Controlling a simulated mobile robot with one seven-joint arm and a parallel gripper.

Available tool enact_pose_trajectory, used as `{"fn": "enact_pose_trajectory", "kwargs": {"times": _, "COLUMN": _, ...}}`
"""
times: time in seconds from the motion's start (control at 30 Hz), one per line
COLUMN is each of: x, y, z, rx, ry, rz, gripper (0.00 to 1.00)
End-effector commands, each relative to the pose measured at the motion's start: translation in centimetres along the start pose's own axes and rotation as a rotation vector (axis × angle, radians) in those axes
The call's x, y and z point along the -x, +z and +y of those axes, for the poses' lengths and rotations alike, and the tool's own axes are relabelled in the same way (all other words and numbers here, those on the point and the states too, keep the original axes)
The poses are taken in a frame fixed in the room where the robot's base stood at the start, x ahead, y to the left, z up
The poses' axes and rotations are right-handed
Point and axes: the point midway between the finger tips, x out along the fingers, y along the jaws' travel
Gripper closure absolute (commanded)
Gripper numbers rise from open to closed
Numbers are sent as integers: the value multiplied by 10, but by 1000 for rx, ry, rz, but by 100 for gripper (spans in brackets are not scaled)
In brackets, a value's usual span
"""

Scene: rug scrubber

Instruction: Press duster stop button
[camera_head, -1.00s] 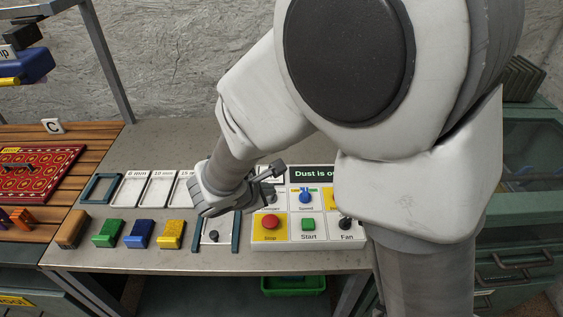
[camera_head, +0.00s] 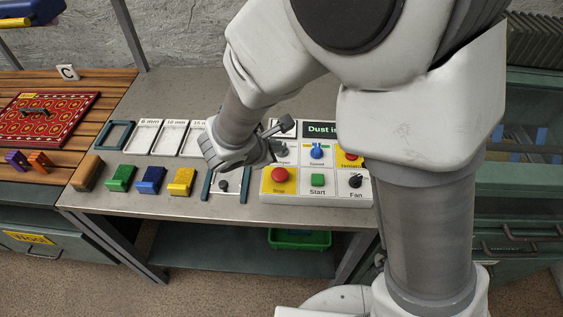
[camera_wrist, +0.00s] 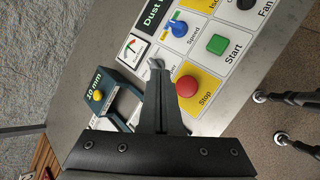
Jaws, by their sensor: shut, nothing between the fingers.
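The red Stop button (camera_head: 280,174) sits on a yellow square at the lower left of the white control panel (camera_head: 336,193). It also shows in the wrist view (camera_wrist: 187,87), just right of my gripper's fingertips. My gripper (camera_head: 280,140) is shut and empty, over the panel's upper left part, behind the Stop button in the head view. In the wrist view my gripper (camera_wrist: 157,66) points toward the panel beside the gauge, apart from the red button as far as I can tell.
The green Start button (camera_head: 317,180), blue Speed knob (camera_head: 316,151) and black Fan knob (camera_head: 355,181) are close by. Left of the panel stand a framed slot with a black knob (camera_head: 223,186) and yellow (camera_head: 181,182), blue (camera_head: 150,181) and green (camera_head: 120,179) blocks.

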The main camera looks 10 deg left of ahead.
Motion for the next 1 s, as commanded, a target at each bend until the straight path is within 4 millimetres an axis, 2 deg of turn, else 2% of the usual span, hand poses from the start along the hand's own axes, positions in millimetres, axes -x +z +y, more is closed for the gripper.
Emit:
{"fn": "enact_pose_trajectory", "kwargs": {"times": 0.3, "x": -36, "y": -26, "z": -26, "rx": 0, "ry": -2, "rz": 0, "gripper": 100}}
{"fn": "enact_pose_trajectory", "kwargs": {"times": 0.43, "x": -45, "y": -33, "z": -33, "rx": -2, "ry": 0, "rz": 0, "gripper": 100}}
{"fn": "enact_pose_trajectory", "kwargs": {"times": 0.6, "x": -51, "y": -37, "z": -37, "rx": -1, "ry": 0, "rz": 0, "gripper": 100}}
{"fn": "enact_pose_trajectory", "kwargs": {"times": 1.0, "x": -50, "y": -37, "z": -37, "rx": -1, "ry": 0, "rz": 0, "gripper": 100}}
